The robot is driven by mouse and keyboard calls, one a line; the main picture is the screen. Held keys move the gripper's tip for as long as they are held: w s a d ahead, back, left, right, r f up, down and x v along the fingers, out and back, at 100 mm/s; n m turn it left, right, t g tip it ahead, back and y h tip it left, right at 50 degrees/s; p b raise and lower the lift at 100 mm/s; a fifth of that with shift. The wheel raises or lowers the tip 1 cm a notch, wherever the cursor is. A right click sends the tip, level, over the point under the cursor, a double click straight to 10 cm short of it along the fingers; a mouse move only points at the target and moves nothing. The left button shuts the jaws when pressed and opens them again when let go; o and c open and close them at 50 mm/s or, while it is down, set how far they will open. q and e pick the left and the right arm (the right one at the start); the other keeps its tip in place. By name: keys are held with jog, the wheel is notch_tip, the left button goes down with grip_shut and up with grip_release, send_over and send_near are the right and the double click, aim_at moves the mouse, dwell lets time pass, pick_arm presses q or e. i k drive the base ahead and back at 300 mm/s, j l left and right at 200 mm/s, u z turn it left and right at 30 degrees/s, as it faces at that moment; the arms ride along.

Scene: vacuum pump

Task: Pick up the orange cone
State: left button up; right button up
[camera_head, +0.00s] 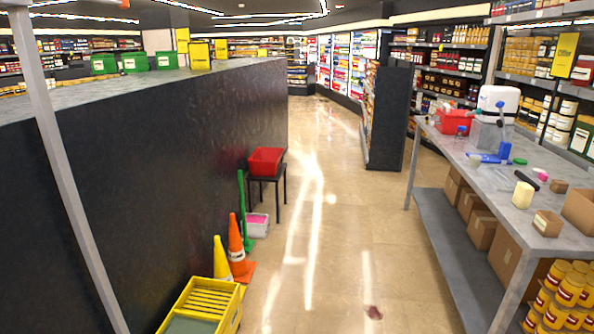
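An orange cone (237,245) stands upright on the floor at the lower middle left, near the dark wall. It has a pale band low on its body and an orange base. A yellow cone (221,258) stands just left of it, partly overlapping in the view. Neither of my grippers shows in the head view.
A yellow crate (232,314) sits in front of the cones. Behind them are a white-and-pink bucket (257,226), a green pole (242,205) and a red basket (266,161) on a small black table. A cluttered grey table (463,180) stands right.

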aim_at(243, 270)
jog(key=i+z, duration=0.3)
jog(key=i, duration=1.4)
jog(key=i+u, duration=0.15)
jog(key=i, duration=0.3)
jog(key=i+l+u, duration=0.1)
jog(key=i, duration=0.3)
jog(key=i+l+u, duration=0.15)
jog(key=i, duration=0.25)
jog(key=i+l+u, duration=0.15)
jog(key=i, duration=0.3)
